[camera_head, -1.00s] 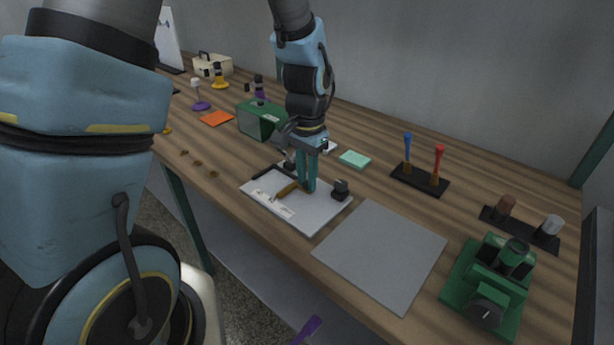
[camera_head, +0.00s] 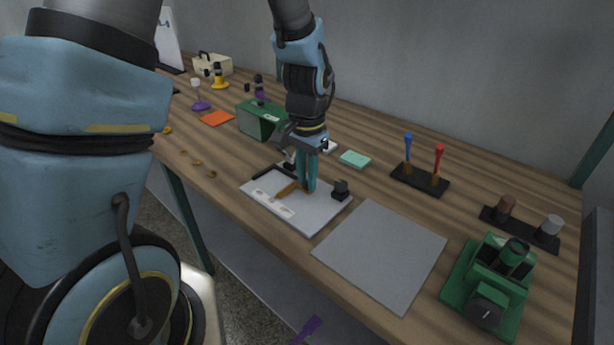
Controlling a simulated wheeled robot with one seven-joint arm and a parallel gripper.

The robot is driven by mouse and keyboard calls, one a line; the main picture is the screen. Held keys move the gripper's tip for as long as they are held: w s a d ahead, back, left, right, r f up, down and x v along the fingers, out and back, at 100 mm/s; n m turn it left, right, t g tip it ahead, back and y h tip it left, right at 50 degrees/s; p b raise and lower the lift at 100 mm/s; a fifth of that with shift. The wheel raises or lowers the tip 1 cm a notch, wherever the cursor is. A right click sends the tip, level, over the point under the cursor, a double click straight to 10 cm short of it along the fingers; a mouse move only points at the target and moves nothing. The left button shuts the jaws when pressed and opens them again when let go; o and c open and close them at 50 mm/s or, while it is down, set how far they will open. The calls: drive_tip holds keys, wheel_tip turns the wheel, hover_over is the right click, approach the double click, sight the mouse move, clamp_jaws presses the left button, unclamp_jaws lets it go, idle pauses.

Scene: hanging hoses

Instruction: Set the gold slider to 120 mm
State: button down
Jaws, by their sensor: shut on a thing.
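The gold slider (camera_head: 288,190) sits on a light grey plate (camera_head: 313,217) in the middle of the bench. A pale strip with small markings (camera_head: 271,204) lies on the plate beside it; its figures are too small to read. My gripper (camera_head: 309,188) points down over the plate with its teal fingers shut on the slider's far right end. The fingers hide that end of the slider. A black block (camera_head: 340,190) stands at the plate's right edge, and another dark piece (camera_head: 289,168) stands at its back left.
A flat grey mat (camera_head: 380,255) lies right of the plate. A green box (camera_head: 262,119) stands behind to the left. A black stand with blue and red-handled tools (camera_head: 420,180) and a green machine (camera_head: 489,283) are to the right. A mint pad (camera_head: 355,159) lies behind the plate.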

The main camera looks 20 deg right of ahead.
drive_tip(key=s+d, duration=0.2)
drive_tip(key=s, duration=0.1)
drive_tip(key=shift+s, duration=0.25)
drive_tip(key=c, duration=0.8)
unclamp_jaws()
drive_tip(key=shift+o, duration=0.2)
wheel_tip(320, 180, up, 11)
drive_tip(key=shift+b, duration=0.45)
drive_tip(key=shift+f, duration=0.1)
drive_tip(key=w+a+f+n, duration=0.1)
drive_tip(key=a+n, duration=0.4)
drive_tip(key=a, duration=0.9)
drive_tip(key=w+a+f+n+t, duration=0.1)
drive_tip(key=a+n, duration=0.5)
drive_tip(key=a, duration=0.7)
drive_tip(key=shift+w+a+f+t, duration=0.35)
drive_tip(key=shift+w+f, duration=0.25)
drive_tip(key=shift+w, duration=0.65)
